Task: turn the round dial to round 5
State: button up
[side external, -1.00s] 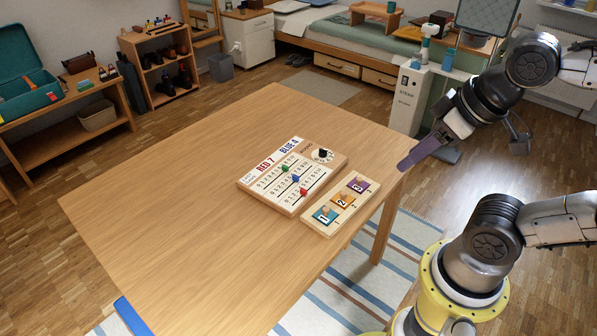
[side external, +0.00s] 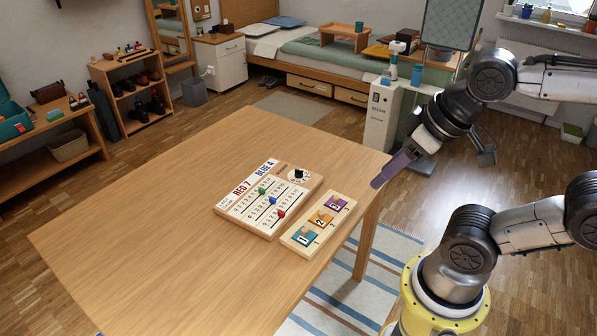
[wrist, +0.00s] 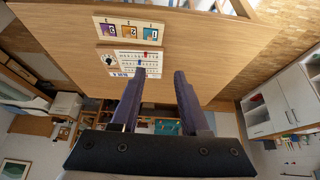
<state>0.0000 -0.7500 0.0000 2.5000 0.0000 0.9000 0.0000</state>
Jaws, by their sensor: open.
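The round dial (side external: 299,176) is a white disc with a black knob at the far right corner of a wooden scoreboard (side external: 240,224) on the table. The board reads RED 7 and BLUE 4 and has green, blue and red sliders. In the wrist view the dial (wrist: 108,60) shows small, left of the fingers; its numbers are too small to read. My gripper (side external: 377,184) has purple fingers and is above the table's right edge, right of the dial and apart from it. In the wrist view my gripper (wrist: 158,74) is open with nothing between its fingers.
A wooden tray (side external: 291,241) with numbered blocks 1, 2 and 3 lies beside the board, on the side near my arm. The table (side external: 140,240) is clear to the left. A bed, shelves and a cabinet stand away from the table.

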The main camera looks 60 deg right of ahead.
jog(key=shift+o, duration=1.1)
jog(key=w+d+r+n, duration=0.2)
jog(key=w+r+n, duration=0.2)
jog(key=w+r, duration=0.55)
jog(key=g, duration=0.6)
send_over(298, 170)
notch_tip(298, 170, down, 25)
jog(key=shift+n, duration=0.4)
notch_tip(298, 170, down, 14)
jog(key=shift+d+r, duration=0.15)
jog(key=shift+r, duration=0.05)
